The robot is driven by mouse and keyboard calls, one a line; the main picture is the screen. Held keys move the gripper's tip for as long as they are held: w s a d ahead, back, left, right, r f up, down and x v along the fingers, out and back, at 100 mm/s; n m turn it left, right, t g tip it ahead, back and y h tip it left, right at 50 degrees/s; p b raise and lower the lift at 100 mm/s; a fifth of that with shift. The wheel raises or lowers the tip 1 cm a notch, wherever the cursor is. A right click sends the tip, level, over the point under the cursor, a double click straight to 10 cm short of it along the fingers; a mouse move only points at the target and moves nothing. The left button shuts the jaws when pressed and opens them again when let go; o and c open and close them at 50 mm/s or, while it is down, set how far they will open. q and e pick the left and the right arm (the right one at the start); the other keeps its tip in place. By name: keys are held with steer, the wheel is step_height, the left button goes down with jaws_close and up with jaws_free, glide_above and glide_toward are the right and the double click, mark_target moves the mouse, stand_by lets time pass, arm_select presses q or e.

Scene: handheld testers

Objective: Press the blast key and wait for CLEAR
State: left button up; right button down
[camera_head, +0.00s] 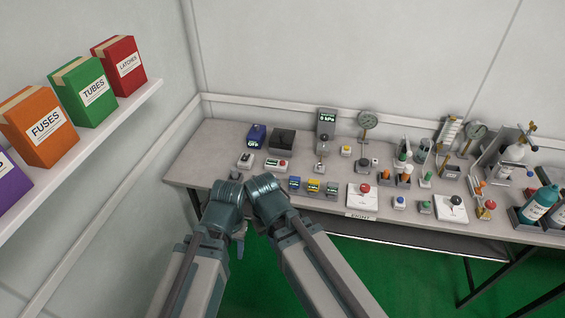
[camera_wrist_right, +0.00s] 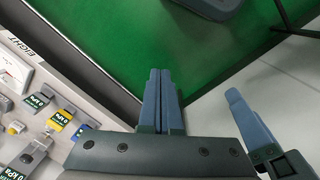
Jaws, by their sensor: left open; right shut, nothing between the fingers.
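I cannot tell which control is the blast key; no lettering for it is readable, and no CLEAR reading shows. A grey meter (camera_head: 326,119) at the table's back has a lit green display that seems to read 0 kPa. A red round button (camera_head: 363,188) sits on a white plate near the front edge. My left gripper (camera_head: 238,245) is open, low in front of the table's front edge; one finger shows in the right wrist view (camera_wrist_right: 250,117). My right gripper (camera_wrist_right: 164,74) is shut and empty over the green floor, beside the table edge; my arm hides it in the head view.
A wall shelf (camera_head: 85,140) with boxes is at the left.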

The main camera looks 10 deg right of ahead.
steer(key=w+m+t+y, duration=0.1)
steer(key=w+m+t, duration=0.1)
steer(key=w, duration=0.9)
step_height(320, 180, up, 4)
steer(key=m+t+y+b, duration=0.2)
steer(key=m+t+b, duration=0.1)
steer(key=m+t, duration=0.45)
glide_above(282, 163)
steer(key=shift+s+d+m, duration=0.15)
steer(key=shift+s+m, duration=0.1)
steer(key=shift+f, duration=0.2)
step_height(282, 163, down, 9)
steer(key=b, duration=0.8)
steer(key=shift+r, duration=0.2)
steer(key=shift+f+b, duration=0.4)
steer(key=shift+b, duration=0.2)
